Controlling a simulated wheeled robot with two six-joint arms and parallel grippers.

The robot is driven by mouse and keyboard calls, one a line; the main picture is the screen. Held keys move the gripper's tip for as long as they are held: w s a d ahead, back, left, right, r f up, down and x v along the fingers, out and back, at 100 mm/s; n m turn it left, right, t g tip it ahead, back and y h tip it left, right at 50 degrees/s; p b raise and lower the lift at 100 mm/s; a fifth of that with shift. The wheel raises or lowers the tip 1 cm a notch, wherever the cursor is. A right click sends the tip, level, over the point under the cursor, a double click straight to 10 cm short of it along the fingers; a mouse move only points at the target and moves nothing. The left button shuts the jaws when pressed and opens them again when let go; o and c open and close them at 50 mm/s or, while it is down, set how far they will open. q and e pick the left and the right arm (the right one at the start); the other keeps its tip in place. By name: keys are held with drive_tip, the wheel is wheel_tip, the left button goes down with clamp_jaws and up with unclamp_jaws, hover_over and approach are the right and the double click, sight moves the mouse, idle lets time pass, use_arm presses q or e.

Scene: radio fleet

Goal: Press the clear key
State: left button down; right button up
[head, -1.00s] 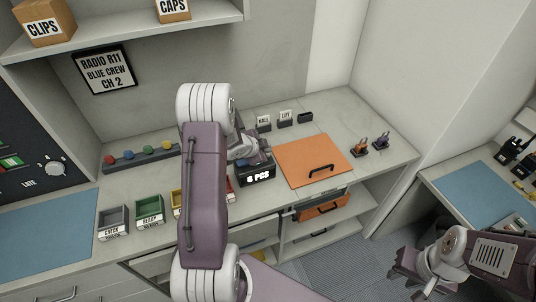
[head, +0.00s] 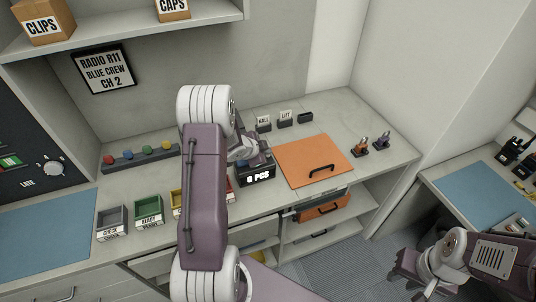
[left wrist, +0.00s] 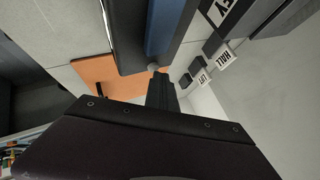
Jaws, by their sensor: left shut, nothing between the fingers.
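A dark counting scale (head: 243,182) stands on the bench, with a lit front display (head: 260,177) that appears to read "0 PCS". Its blue top shows in the left wrist view (left wrist: 166,25). My left gripper (head: 262,157) is shut and empty, at the scale's upper side. In the left wrist view its fingertips (left wrist: 157,80) are close against the dark scale body; I cannot tell whether they touch. The clear key cannot be made out; my arm and gripper cover part of the scale. My right gripper (head: 402,278) is off the bench at lower right, its jaws unclear.
An orange board (head: 300,170) with a black handle lies right of the scale. Small HALL (head: 263,122) and LIFT (head: 285,118) holders stand behind. Several bins, including a green one (head: 149,210), line the front left. Clips lie at the right.

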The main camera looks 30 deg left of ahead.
idle(0.3)
use_arm(q)
drive_tip(key=shift+r+p, duration=0.85)
drive_tip(key=shift+p, duration=0.1)
drive_tip(key=shift+r, duration=0.1)
wheel_tip(320, 180, up, 5)
drive_tip(key=p, duration=0.4)
drive_tip(key=shift+p, duration=0.4)
